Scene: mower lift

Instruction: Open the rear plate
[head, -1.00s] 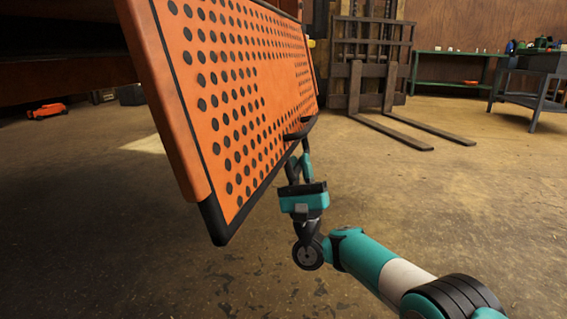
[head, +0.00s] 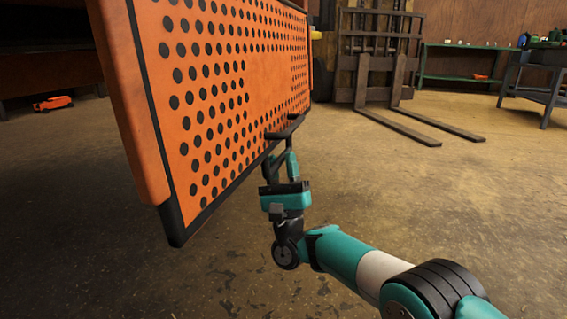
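The rear plate (head: 255,75) is a large orange panel with rows of dark round holes and a black edge frame. It fills the upper left of the head view and hangs tilted, its lower edge clear of the floor. A black bar handle (head: 285,128) sticks out near its lower right edge. My gripper (head: 285,147) is at this handle from below, its fingers closing together at the bar. The exact finger contact is small and partly hidden.
A forklift mast with forks (head: 380,70) stands behind on the right. A green bench (head: 455,78) and a dark table (head: 540,80) are at the far right. A small orange object (head: 53,103) lies on the floor at left. The floor right of the plate is clear.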

